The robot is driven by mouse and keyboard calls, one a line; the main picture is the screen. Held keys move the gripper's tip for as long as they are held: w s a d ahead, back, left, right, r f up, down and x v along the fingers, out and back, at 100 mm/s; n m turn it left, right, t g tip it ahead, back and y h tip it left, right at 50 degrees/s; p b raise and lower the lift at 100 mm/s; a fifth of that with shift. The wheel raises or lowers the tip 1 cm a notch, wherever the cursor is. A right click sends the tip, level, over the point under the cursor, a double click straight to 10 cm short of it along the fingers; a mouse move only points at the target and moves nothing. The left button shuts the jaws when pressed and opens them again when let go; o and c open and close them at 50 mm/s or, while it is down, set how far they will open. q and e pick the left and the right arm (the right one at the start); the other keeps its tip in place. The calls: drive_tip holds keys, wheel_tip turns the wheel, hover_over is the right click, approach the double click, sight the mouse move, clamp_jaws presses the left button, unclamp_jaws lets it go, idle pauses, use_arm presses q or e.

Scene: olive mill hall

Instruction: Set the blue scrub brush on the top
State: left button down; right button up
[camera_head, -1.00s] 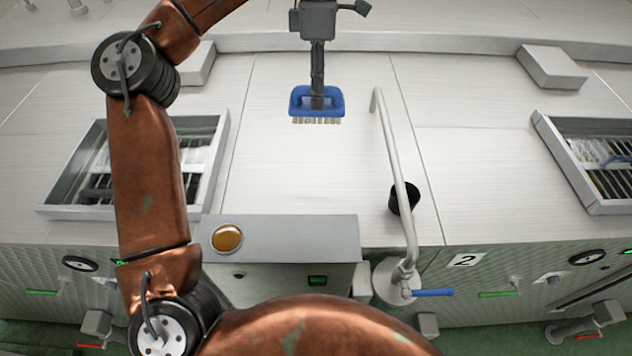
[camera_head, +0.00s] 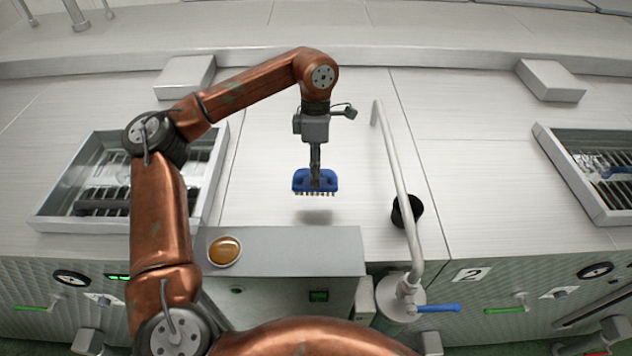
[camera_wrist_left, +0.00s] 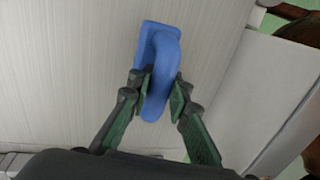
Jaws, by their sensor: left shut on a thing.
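The blue scrub brush (camera_head: 300,182) hangs from my left gripper (camera_head: 316,176), bristles down, above the pale machine top (camera_head: 270,150). A soft shadow lies on the top below the bristles, so the brush appears to be clear of the surface. In the left wrist view the gripper's two fingers (camera_wrist_left: 158,88) are shut on the handle of the blue brush (camera_wrist_left: 160,45). My right gripper is not in view.
A grey control box (camera_head: 290,250) with an amber dome (camera_head: 224,250) stands in front of the brush. A pale bent pipe (camera_head: 398,180) and a black round opening (camera_head: 407,210) are to the right. Open grated hatches (camera_head: 45,220) lie left and far right.

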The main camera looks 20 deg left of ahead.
use_arm(q)
drive_tip(key=shift+f, duration=0.3)
drive_tip(key=f, duration=0.1)
drive_tip(key=f+p, duration=0.1)
drive_tip(key=f, duration=0.1)
drive_tip(key=shift+w+f, duration=0.1)
drive_tip(key=shift+w, duration=0.15)
drive_tip(key=shift+s+f, duration=0.1)
drive_tip(key=shift+f, duration=0.05)
drive_tip(key=shift+d+f, duration=0.1)
drive_tip(key=shift+f, duration=0.3)
drive_tip(key=c, duration=2.2)
unclamp_jaws()
drive_tip(key=o, duration=0.4)
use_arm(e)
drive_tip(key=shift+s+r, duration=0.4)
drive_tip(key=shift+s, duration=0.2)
